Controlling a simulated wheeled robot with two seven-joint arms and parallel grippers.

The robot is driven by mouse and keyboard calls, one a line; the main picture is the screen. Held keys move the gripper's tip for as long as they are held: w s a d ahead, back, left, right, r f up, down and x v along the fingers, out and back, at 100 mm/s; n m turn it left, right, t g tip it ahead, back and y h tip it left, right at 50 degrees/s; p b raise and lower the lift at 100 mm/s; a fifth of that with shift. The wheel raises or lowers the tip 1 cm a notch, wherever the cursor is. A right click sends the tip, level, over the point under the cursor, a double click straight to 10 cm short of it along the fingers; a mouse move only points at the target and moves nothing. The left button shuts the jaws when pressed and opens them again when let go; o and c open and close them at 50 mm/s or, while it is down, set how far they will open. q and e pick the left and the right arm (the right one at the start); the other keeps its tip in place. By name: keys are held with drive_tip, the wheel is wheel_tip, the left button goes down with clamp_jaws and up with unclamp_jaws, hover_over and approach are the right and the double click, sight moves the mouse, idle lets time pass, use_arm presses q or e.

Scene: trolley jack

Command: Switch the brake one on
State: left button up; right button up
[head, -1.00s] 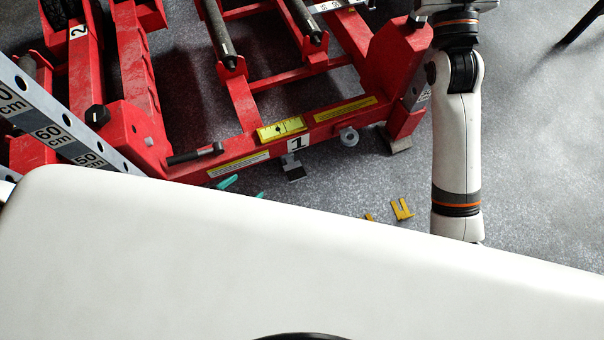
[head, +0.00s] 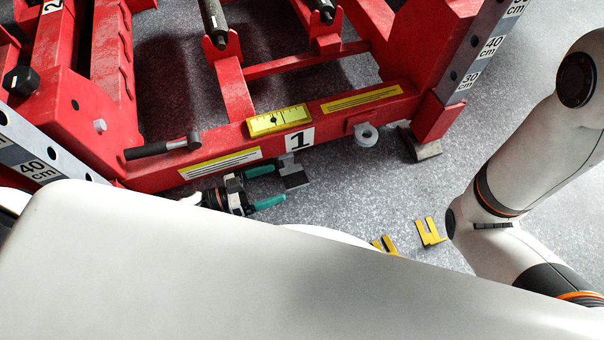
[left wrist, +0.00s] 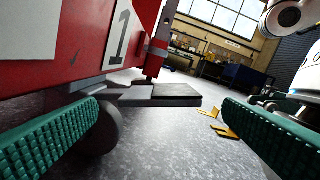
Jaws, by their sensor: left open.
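The brake one is a dark flat pedal (head: 296,179) on a grey metal bracket, low on the red jack frame below the white "1" label (head: 300,139). In the left wrist view the pedal (left wrist: 160,95) sticks out level above the floor, with a round caster wheel (left wrist: 100,132) below its inner end. My left gripper (head: 276,186) is open, with teal pads, just left of the pedal. Its fingers point at the pedal, which shows in the gap between the fingertips; no contact is visible. My right gripper is not in view; only its arm shows at right.
The red trolley jack frame (head: 225,138) fills the upper left, with a yellow level gauge (head: 279,121), a dark handle (head: 160,150) and a grey ring (head: 366,135). Yellow forked pieces (head: 430,232) lie on the floor.

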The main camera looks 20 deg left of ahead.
sight(301, 174)
use_arm(q)
drive_tip(key=b+x, duration=0.1)
drive_tip(key=x, duration=0.3)
drive_tip(key=b+x, duration=0.2)
drive_tip(key=x, duration=0.1)
drive_tip(key=shift+w+d+f+b, duration=0.2)
drive_tip(key=shift+d+b, duration=0.1)
drive_tip(key=shift+w+d+r, duration=0.1)
drive_tip(key=shift+w+d, duration=0.2)
drive_tip(key=shift+d, duration=0.15)
